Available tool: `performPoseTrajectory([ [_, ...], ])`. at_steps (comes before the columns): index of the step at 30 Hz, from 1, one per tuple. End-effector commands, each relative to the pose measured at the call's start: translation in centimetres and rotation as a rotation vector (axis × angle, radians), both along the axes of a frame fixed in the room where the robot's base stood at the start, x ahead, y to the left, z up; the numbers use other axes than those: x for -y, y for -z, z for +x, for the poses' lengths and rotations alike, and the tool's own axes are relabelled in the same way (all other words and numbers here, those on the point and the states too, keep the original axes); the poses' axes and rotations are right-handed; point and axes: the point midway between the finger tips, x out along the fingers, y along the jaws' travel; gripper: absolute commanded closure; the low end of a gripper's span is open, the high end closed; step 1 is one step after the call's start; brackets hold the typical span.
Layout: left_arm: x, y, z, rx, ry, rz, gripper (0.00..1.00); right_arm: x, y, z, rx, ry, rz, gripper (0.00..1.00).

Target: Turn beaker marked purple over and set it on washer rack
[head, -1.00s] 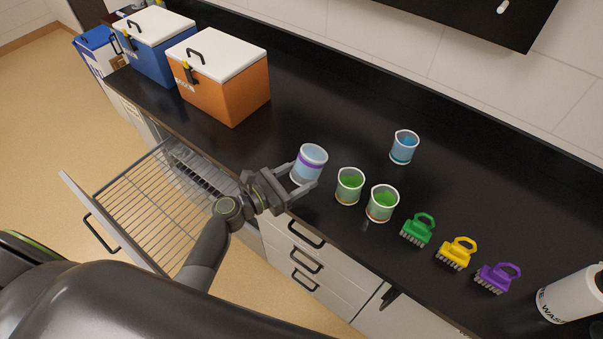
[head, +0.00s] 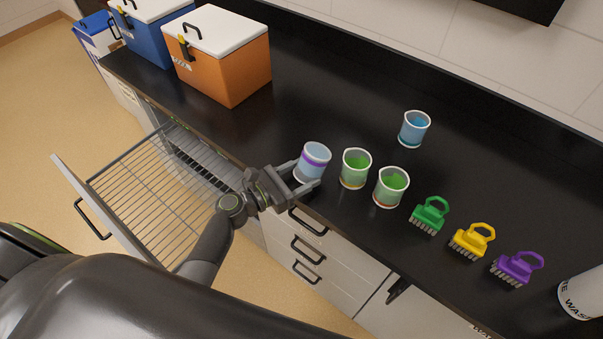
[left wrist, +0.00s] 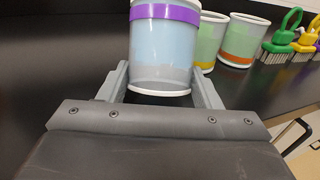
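The purple-marked beaker (head: 314,165) is pale blue with a purple band near its upper end. It stands between the two fingers of my left gripper (head: 307,184), which is shut on it near the counter's front edge. In the left wrist view the beaker (left wrist: 163,52) is between the fingers (left wrist: 160,90), its lower white ring showing. The band sits high, unlike on the other beakers, so it looks mouth down, but I cannot be sure. The washer rack (head: 135,195) is a bare wire grid in the pulled-out drawer at left. My right gripper is not in view.
Two green-filled beakers (head: 356,169) (head: 390,188) stand just right of the held one. A blue beaker (head: 413,130) stands behind. Green, yellow and purple brushes (head: 430,216) (head: 472,241) (head: 517,269) lie further right. An orange cooler box (head: 222,60) stands at back left.

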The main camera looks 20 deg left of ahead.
Motion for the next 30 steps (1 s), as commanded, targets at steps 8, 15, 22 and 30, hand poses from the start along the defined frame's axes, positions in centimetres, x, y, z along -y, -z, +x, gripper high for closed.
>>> performPoseTrajectory([
  [8,0.0,0.0,0.0,0.000,0.000,0.000,0.17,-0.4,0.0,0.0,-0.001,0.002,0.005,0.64],
  [15,0.0,0.0,0.0,0.000,0.000,0.000,0.17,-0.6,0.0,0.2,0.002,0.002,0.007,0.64],
  [22,-0.6,0.1,-0.7,0.000,-0.001,0.001,0.17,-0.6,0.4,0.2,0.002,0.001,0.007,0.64],
  [30,-4.0,0.3,-5.1,-0.002,0.001,0.004,0.17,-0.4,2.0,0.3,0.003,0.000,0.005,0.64],
])
